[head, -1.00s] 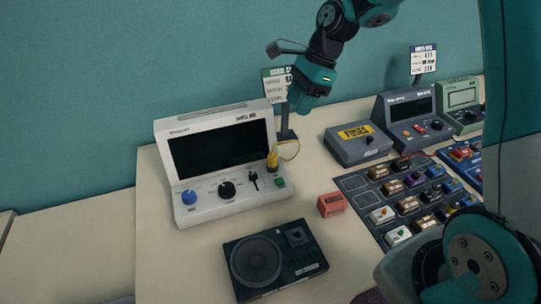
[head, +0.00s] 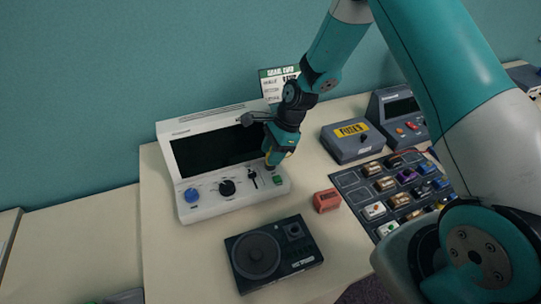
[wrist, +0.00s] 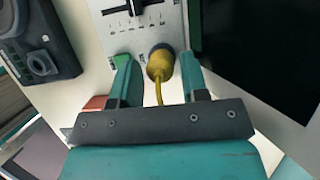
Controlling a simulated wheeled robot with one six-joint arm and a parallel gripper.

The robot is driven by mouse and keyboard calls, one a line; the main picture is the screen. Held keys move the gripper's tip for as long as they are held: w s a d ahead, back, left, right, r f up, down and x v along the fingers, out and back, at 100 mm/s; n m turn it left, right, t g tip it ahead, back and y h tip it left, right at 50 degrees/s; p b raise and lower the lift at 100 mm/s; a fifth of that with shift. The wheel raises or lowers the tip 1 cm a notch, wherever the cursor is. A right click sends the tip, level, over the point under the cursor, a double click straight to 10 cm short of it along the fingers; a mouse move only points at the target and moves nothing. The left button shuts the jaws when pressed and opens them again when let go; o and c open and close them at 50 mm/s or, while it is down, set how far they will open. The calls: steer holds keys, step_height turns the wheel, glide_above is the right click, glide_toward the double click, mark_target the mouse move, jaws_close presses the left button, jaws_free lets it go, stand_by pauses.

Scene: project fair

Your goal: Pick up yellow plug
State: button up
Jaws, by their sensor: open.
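The yellow plug (wrist: 160,64) stands in the panel of the white console (wrist: 154,32), with its yellow cable running back toward my gripper. In the wrist view my gripper (wrist: 157,72) is open, with one teal finger on each side of the plug. I see a small gap on both sides; the fingers do not look closed on it. In the head view my gripper (head: 274,157) is over the right side of the white console (head: 205,210) and hides most of the plug.
A black speaker box (head: 275,254) lies in front of the console. A red block (head: 326,200) sits to the right. A grey fuse box (head: 353,141) and a dark mat (head: 352,182) with several small modules are farther right. Bare table lies left of the speaker.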

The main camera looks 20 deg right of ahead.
steer(key=shift+a+f, duration=0.25)
steer(key=shift+f, duration=0.35)
steer(key=c, duration=0.7)
